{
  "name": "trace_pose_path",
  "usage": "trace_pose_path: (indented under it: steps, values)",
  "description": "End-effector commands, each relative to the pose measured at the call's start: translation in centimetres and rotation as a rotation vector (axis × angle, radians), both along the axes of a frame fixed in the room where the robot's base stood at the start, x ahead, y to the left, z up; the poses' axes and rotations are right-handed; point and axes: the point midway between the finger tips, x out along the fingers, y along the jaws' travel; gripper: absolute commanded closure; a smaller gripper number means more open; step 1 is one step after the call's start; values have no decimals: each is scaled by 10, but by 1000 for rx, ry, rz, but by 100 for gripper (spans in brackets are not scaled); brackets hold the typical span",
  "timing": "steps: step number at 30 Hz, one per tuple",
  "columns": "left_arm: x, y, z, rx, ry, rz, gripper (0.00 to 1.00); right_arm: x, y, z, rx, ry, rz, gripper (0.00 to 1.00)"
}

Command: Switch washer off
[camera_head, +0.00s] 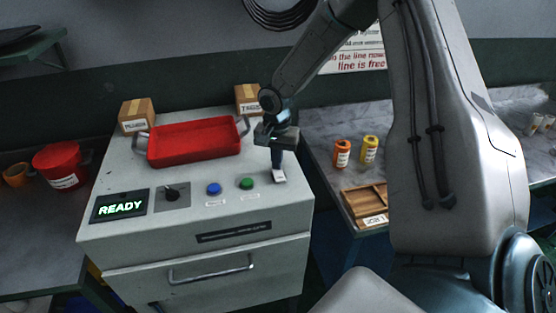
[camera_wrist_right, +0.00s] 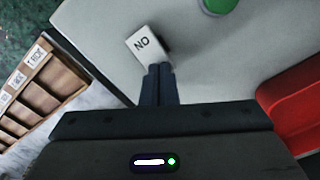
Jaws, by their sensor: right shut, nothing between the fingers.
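The washer (camera_head: 150,232) is a pale cabinet with a lit READY display (camera_head: 120,206), a black knob (camera_head: 172,194), a blue button (camera_head: 214,188) and a green button (camera_head: 246,184) on top. A small white piece (camera_head: 279,178) is at the right of this row. In the right wrist view this white piece (camera_wrist_right: 146,44) bears letters that look like NO, possibly ON seen upside down. My right gripper (camera_head: 278,168) points down at it, shut and empty. Its fingertips (camera_wrist_right: 158,68) are at the white piece's edge; I cannot tell whether they touch. My left gripper is out of view.
A red tray (camera_head: 194,142) with metal handles sits on the washer's back part, with cardboard boxes (camera_head: 137,114) behind. Orange and yellow jars (camera_head: 342,152) and a wooden divided tray (camera_head: 366,204) stand on the right bench. A red bucket (camera_head: 58,165) is at left.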

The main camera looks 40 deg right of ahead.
Motion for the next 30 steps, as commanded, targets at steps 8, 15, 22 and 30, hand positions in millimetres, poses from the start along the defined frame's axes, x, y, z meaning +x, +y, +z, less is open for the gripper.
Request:
trace_pose_path:
  steps: [8, 15, 22, 30]
  values:
    - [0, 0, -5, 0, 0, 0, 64, 0, 0, -5, 0, 0, 0, 100]
    - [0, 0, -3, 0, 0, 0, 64, 0, 0, -1, 0, 0, 0, 100]
    - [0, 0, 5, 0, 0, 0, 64, 0, 0, 17, 1, -1, 0, 100]
    - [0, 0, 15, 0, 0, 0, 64, 0, 0, 39, 1, -1, 0, 100]
